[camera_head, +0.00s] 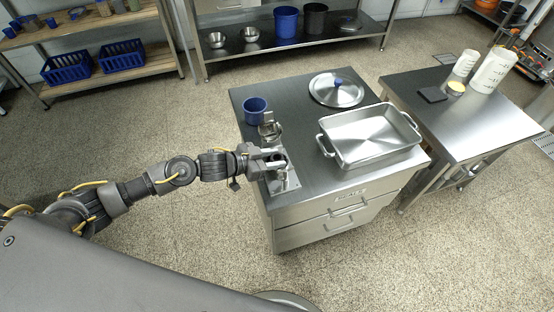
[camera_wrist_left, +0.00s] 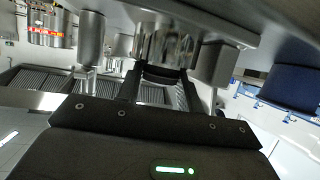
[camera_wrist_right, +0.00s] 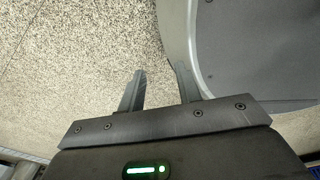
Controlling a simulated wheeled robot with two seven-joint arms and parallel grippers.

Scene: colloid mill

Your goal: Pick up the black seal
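My left gripper (camera_head: 276,159) reaches over the metal mill (camera_head: 284,182) at the left front of the steel cabinet. In the left wrist view its two fingers (camera_wrist_left: 160,88) stand apart, with a shiny metal cylinder (camera_wrist_left: 168,44) just beyond them. A dark band shows under that cylinder, between the fingers; I cannot tell whether it is the black seal or whether anything is touched. The black seal is not clearly made out in any view. My right gripper (camera_wrist_right: 160,88) is open and empty above the speckled floor, seen only in the right wrist view.
On the cabinet top stand a blue cup (camera_head: 255,108), a metal tray (camera_head: 336,153) and a lid with a blue knob (camera_head: 336,91). A side table (camera_head: 450,120) at right bears a dark flat pad (camera_head: 432,94) and white containers (camera_head: 490,72). The floor at left is clear.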

